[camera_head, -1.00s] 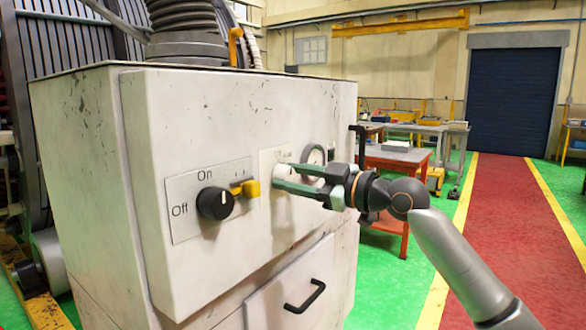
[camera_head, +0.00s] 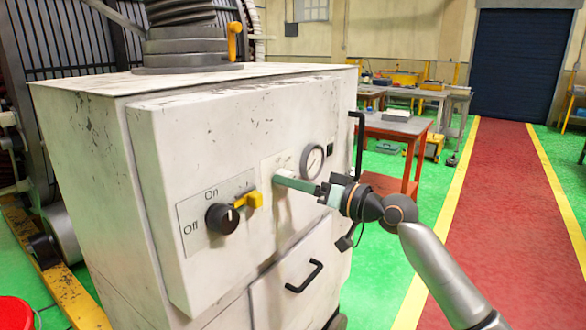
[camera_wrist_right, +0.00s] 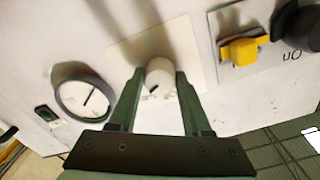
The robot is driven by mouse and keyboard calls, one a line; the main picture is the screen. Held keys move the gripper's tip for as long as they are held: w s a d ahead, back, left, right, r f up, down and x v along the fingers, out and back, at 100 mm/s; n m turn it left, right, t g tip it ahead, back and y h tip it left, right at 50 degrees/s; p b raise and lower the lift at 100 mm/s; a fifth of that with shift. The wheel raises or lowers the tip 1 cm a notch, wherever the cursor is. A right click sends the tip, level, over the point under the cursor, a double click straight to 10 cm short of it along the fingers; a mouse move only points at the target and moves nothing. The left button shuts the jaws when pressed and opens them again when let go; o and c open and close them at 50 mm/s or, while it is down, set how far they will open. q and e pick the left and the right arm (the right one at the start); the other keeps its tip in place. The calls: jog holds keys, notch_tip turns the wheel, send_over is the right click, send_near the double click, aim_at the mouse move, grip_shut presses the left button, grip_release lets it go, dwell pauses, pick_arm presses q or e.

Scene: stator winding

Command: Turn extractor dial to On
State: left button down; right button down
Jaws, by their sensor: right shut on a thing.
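A yellow piece (camera_head: 253,200) sits beside that dial. In the right wrist view a round white knob (camera_wrist_right: 160,76) stands on a pale plate. My right gripper (camera_head: 281,178) is shut on this white knob, one finger on each side of it. In the head view the gripper's green finger hides most of the knob. The black dial (camera_wrist_right: 298,25) is apart from the gripper. My left gripper is not in view.
A round gauge (camera_head: 312,161) sits right beside the gripper. A black drawer handle (camera_head: 303,276) is below, and an upright black handle (camera_head: 358,140) is at the cabinet's right edge. A red table (camera_head: 395,130) stands behind my right arm. The red walkway (camera_head: 505,220) is clear.

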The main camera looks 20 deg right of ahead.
jog(key=shift+m+p, duration=1.9)
jog(key=shift+m, duration=0.5)
jog(key=shift+a, duration=0.1)
jog(key=shift+c, duration=1.7)
grip_release()
